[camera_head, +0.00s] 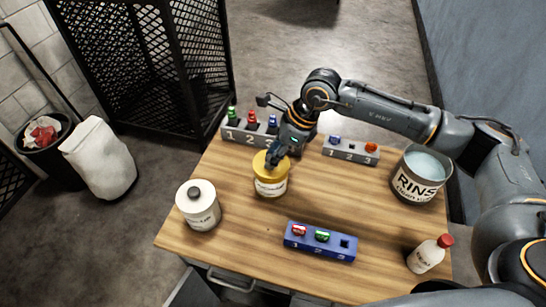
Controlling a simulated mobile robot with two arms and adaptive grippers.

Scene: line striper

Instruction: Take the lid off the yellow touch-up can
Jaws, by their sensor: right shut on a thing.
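The yellow touch-up can (270,185) stands upright near the back left of the wooden table. It has a white label and a yellow lid (263,164). My right gripper (275,156) reaches down from the upper right and is shut at the top of the lid. Its fingers hide part of the lid, and I see no clear gap between lid and can. My left gripper is not in view.
A white can with a dark knob (198,207) stands to the left. Numbered racks sit at the back, a grey one (351,152) on the right, and a blue rack (320,243) at the front. A rinse pail (417,177) and a red-capped bottle (429,255) stand right. The table's middle is clear.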

